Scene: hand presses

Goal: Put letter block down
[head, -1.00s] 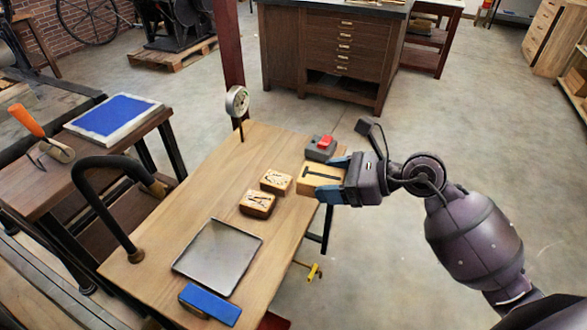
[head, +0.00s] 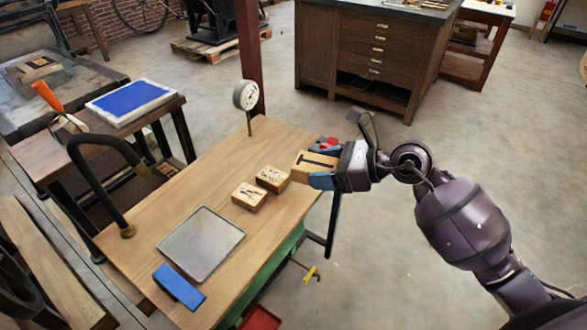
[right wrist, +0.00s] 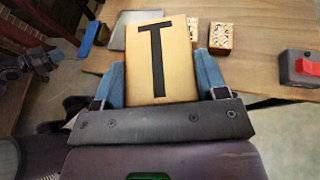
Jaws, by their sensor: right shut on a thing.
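A wooden letter block with a black T (head: 312,166) is held by my right gripper (head: 322,172) at the right edge of the wooden table (head: 222,165). In the right wrist view the T block (right wrist: 172,60) sits between the two blue fingers, its letter face showing. I cannot tell whether the block touches the tabletop.
A grey box with a red button (head: 326,144) stands just behind the T block. A metal tray (head: 201,243), a blue block (head: 180,288) and a dial gauge (head: 246,95) are on the table.

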